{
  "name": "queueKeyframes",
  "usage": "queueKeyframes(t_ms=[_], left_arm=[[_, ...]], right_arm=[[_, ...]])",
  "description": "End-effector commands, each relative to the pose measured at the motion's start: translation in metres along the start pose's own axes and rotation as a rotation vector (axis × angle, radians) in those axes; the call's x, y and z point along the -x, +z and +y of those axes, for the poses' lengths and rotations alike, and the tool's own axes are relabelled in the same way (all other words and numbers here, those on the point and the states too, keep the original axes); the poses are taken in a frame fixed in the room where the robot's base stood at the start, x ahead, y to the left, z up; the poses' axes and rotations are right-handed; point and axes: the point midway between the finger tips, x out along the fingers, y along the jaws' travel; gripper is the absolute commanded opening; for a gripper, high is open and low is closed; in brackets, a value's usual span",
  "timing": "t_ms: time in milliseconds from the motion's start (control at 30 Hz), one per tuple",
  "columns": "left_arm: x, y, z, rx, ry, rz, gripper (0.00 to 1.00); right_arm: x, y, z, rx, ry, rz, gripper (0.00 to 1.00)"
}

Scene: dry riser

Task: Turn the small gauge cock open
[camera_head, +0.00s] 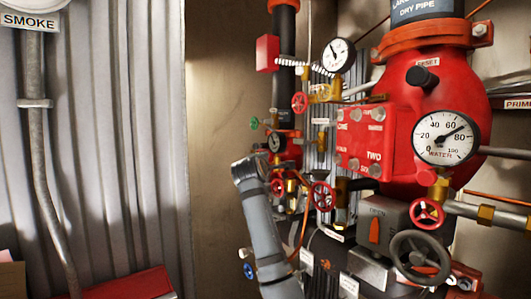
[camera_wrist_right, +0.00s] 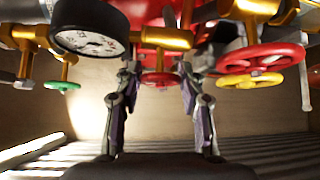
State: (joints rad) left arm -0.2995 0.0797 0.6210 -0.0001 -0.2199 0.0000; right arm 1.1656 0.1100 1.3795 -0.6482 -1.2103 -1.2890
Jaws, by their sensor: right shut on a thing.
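In the right wrist view, the two fingers of my right gripper (camera_wrist_right: 159,78) are closed on a small red handle (camera_wrist_right: 160,79) that hangs from the brass and red pipework. A dark-rimmed gauge (camera_wrist_right: 90,32) is just left of the fingers. In the head view, a small dark gauge (camera_head: 275,142) sits beside the lower pipes, with small red handwheels (camera_head: 277,187) below it. The right gripper cannot be made out in the head view. Which handle there is the held one is unclear. My left gripper is in neither view.
A green handle (camera_wrist_right: 62,86) is at the left, and a red wheel (camera_wrist_right: 262,57) and yellow handle (camera_wrist_right: 250,78) are at the right. The big red valve body (camera_head: 435,120), water gauge (camera_head: 445,137) and dark handwheel (camera_head: 420,258) crowd the right. The corrugated wall (camera_head: 110,130) is open at the left.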

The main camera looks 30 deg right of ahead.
Motion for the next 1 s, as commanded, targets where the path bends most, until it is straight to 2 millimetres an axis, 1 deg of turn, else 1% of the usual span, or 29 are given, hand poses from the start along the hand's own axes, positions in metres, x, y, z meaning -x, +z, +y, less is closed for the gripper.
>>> queueKeyframes(t_ms=[33,233,700,1000], left_arm=[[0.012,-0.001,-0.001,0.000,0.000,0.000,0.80],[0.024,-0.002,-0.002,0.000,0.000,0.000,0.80],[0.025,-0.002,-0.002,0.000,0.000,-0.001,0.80],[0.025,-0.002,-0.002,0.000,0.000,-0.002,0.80]], right_arm=[[0.001,0.000,0.006,0.031,-0.035,0.001,0.08],[0.000,0.000,0.003,0.165,-0.169,0.000,0.08],[0.000,-0.001,0.000,0.454,-0.458,0.001,0.08],[0.000,-0.001,0.000,0.564,-0.567,0.000,0.08]])
